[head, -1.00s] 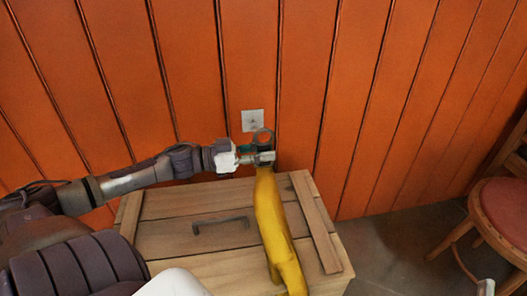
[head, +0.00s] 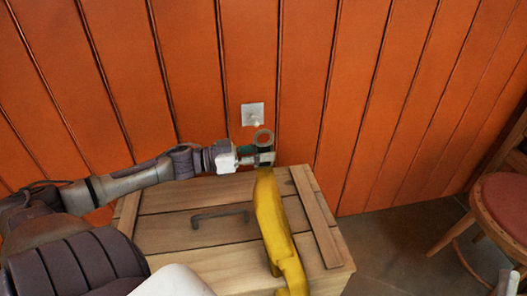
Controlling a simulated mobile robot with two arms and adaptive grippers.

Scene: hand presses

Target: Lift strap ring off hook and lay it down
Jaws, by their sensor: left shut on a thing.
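The strap ring (head: 263,136) is a grey ring above my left gripper, upright in front of the orange wall. A yellow strap (head: 272,220) runs from just below the gripper down across the wooden chest. My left gripper (head: 262,158) is shut on the strap ring at its lower side. A pale wall plate (head: 252,114) is just above the ring, with a small light hook tip (head: 257,124) showing between them. The ring appears just below the hook tip. Part of my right gripper (head: 507,284) shows at the lower right edge, its fingers unclear.
The wooden chest (head: 165,238) with a dark handle (head: 220,216) stands against the wall, its lid mostly bare left of the strap. A red-seated chair (head: 503,205) is at the right. Bare floor (head: 395,245) lies between chest and chair.

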